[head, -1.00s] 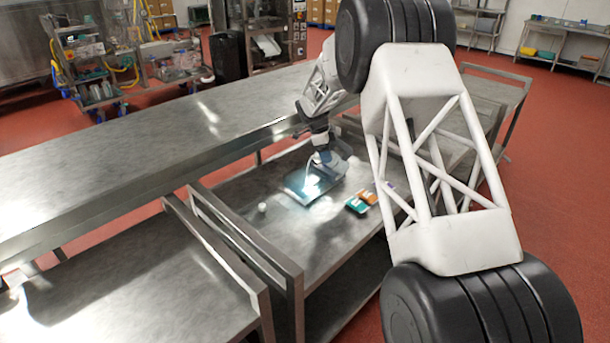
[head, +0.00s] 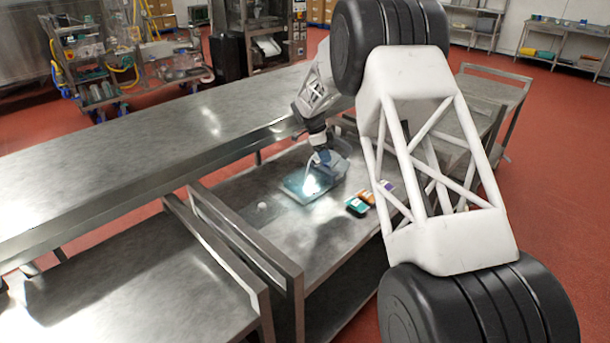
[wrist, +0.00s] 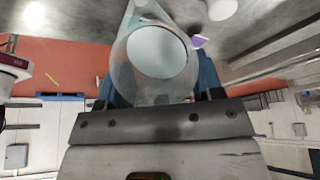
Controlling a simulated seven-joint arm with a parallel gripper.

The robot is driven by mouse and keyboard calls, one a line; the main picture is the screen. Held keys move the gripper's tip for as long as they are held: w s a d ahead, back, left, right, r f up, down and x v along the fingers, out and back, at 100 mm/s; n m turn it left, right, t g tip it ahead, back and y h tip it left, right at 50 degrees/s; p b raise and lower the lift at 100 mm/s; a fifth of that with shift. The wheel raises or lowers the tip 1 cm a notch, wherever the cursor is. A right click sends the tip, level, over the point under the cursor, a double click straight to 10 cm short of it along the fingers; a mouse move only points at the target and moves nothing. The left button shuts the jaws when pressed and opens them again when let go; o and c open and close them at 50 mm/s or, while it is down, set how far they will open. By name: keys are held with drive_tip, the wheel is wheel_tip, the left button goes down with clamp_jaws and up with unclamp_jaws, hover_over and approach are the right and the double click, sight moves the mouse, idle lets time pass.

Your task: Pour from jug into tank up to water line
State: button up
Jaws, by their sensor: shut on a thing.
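A clear, pale jug (wrist: 155,60) fills the top middle of the wrist view, with its round mouth facing the camera and its spout pointing up in the picture. My gripper (head: 324,158) is shut on it, with blue fingers on either side of it in the wrist view. In the head view, the gripper is above a low, bluish, shallow container (head: 297,190), probably the tank, on the steel cart. A bright glare covers its middle. The jug is small and partly hidden there. I cannot make out the water line or a stream.
A small white object (head: 262,206) lies left of the container. Teal and orange packs (head: 357,205) lie to its right, beside my arm. A raised steel table (head: 150,135) runs behind the cart, and the cart's handle rail (head: 245,245) stands at the left.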

drive_tip(key=shift+a+r, duration=0.1)
idle(0.4)
drive_tip(key=shift+d+f+y, duration=0.3)
drive_tip(key=shift+f+y, duration=0.1)
drive_tip(key=shift+y, duration=0.7)
drive_tip(key=shift+d, duration=0.1)
drive_tip(key=shift+d+y, duration=0.1)
drive_tip(key=shift+y, duration=0.3)
drive_tip(key=shift+s+f+t+y, duration=0.15)
drive_tip(key=shift+t+y, duration=0.25)
drive_tip(key=shift+y, duration=0.6)
drive_tip(key=shift+r+y, duration=0.6)
drive_tip(key=shift+r, duration=0.05)
